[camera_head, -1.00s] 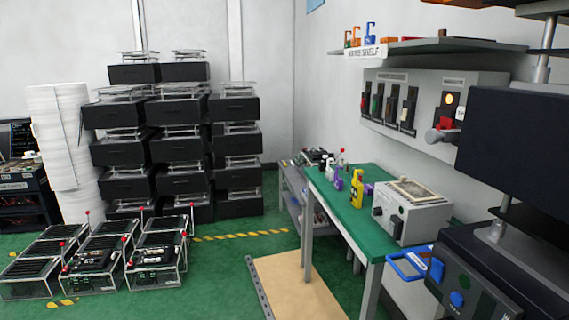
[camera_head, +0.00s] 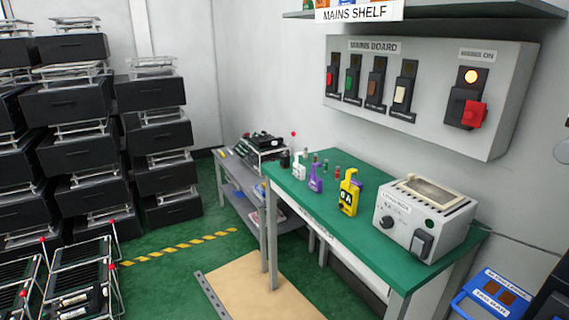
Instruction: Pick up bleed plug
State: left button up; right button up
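On the green bench (camera_head: 345,232) stand several small pieces: a yellow one marked 6A (camera_head: 348,196), a purple one (camera_head: 315,180), a white one (camera_head: 299,167) and a dark one (camera_head: 285,160). A few smaller dark and reddish pieces stand behind them. No label reading bleed plug is legible, so I cannot tell which piece it is. Neither of my grippers is in view.
A grey-white test box (camera_head: 423,218) sits at the bench's right end. A mains board (camera_head: 425,90) with several switches and a lit lamp hangs above. A blue case (camera_head: 490,297) is at bottom right. Dark stacked units (camera_head: 150,140) stand left; green floor lies between.

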aim_at(284, 158)
jog(key=i+j+z, duration=0.1)
jog(key=z, duration=0.25)
jog(key=i+j+z, duration=0.2)
jog(key=z, duration=0.15)
jog(key=i+j+z, duration=0.35)
jog(key=k+l, duration=0.05)
jog(key=l, duration=0.05)
